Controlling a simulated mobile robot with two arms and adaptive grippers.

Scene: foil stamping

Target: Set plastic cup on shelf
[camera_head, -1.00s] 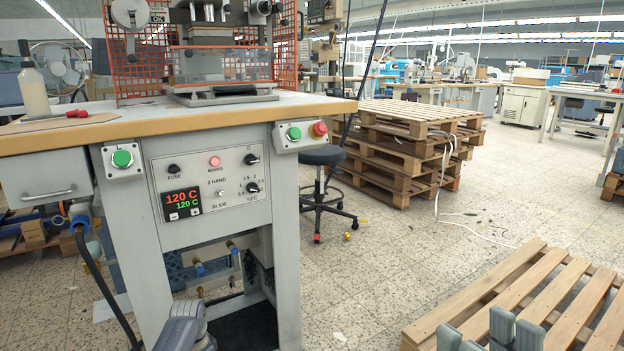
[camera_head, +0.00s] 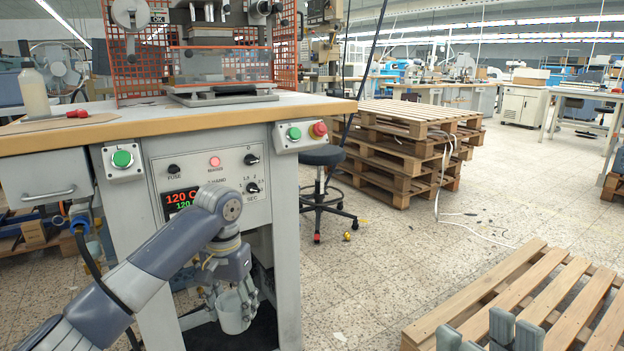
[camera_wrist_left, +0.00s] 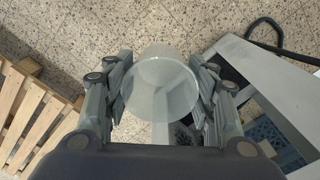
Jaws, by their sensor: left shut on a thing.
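A translucent plastic cup (camera_head: 232,314) hangs below my left gripper (camera_head: 236,284) in the head view, in front of the open lower part of the press stand. In the left wrist view the cup (camera_wrist_left: 160,88) sits between the two sets of fingers of the left gripper (camera_wrist_left: 160,100), which is shut on it. Part of a dark low shelf (camera_head: 262,328) shows inside the stand, partly hidden behind the cup and gripper. Only the fingertips of my right gripper (camera_head: 488,334) show at the bottom edge; whether it is open is unclear.
The press stand (camera_head: 287,240) has legs on both sides of its opening. Hoses and fittings (camera_head: 262,270) are inside. A wooden pallet (camera_head: 540,295) lies at the right, a pallet stack (camera_head: 405,160) and stool (camera_head: 324,157) stand behind.

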